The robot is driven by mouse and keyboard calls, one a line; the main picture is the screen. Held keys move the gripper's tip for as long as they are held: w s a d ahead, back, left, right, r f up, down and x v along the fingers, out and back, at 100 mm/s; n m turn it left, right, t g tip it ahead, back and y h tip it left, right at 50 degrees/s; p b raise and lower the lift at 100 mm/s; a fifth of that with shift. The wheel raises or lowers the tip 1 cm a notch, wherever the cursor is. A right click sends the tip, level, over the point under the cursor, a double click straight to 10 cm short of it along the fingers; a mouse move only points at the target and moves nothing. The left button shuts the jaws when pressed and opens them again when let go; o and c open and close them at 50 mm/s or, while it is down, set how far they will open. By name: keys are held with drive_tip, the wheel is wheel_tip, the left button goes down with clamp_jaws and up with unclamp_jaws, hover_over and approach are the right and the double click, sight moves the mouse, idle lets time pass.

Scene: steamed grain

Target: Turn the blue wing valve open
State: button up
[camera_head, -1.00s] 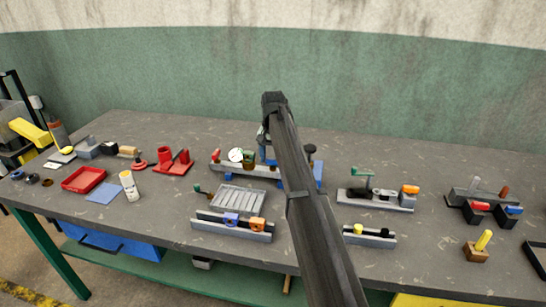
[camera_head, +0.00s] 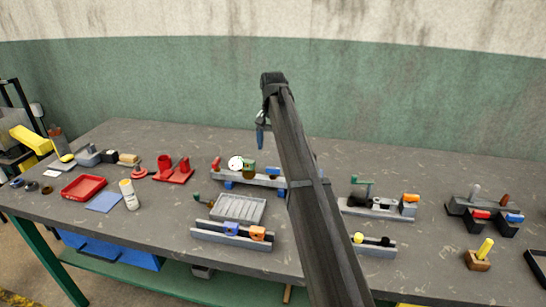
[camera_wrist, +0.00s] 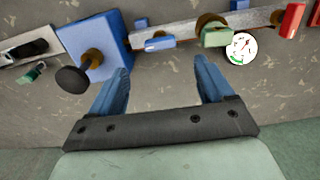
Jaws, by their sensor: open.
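The blue wing valve (camera_head: 273,171) sits on a grey rail (camera_head: 262,180) at the back middle of the bench. It also shows in the wrist view (camera_wrist: 160,43), where its blue wing lies roughly along the rail in front of a brass body. A green wing (camera_wrist: 216,37) on a brass body is beside it, with a white round gauge (camera_wrist: 241,48) further right. My gripper (camera_wrist: 160,82) is open and empty. Its blue fingers point towards the rail, with the blue wing seen between and beyond them, apart from it. In the head view my gripper (camera_head: 261,135) hangs above the rail.
A blue block (camera_wrist: 92,28) with a black knob (camera_wrist: 72,79) stands at the rail's end. A red part (camera_wrist: 292,19) is at the other end. A grey ribbed tray (camera_head: 239,208) lies in front of the rail. My arm hides part of the bench.

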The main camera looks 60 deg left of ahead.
drive_tip(key=shift+r, duration=2.6)
